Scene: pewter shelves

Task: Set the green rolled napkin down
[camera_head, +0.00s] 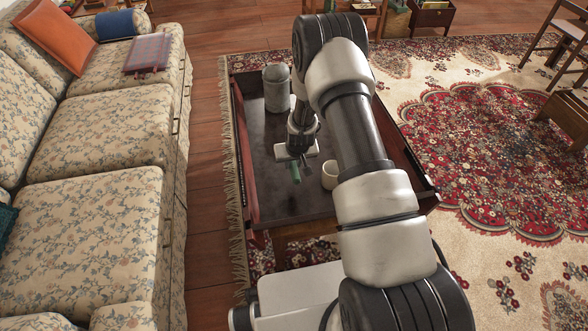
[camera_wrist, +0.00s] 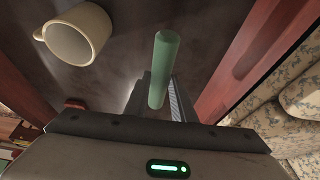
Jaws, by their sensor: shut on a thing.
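The green rolled napkin (camera_head: 295,172) is in my gripper (camera_head: 301,158), over the dark top of the low table (camera_head: 290,200). In the wrist view the napkin (camera_wrist: 162,68) is a smooth green roll standing out between the jaws of my gripper (camera_wrist: 160,98). The jaws are shut on its near end. Whether its far end touches the tabletop is not clear from these views.
A cream cup (camera_head: 330,175) stands on the table just right of the napkin; it also shows in the wrist view (camera_wrist: 75,36). A grey canister (camera_head: 277,88) stands at the table's far end. Raised red-brown sides edge the table. A floral sofa (camera_head: 100,130) is at left. The near-left tabletop is clear.

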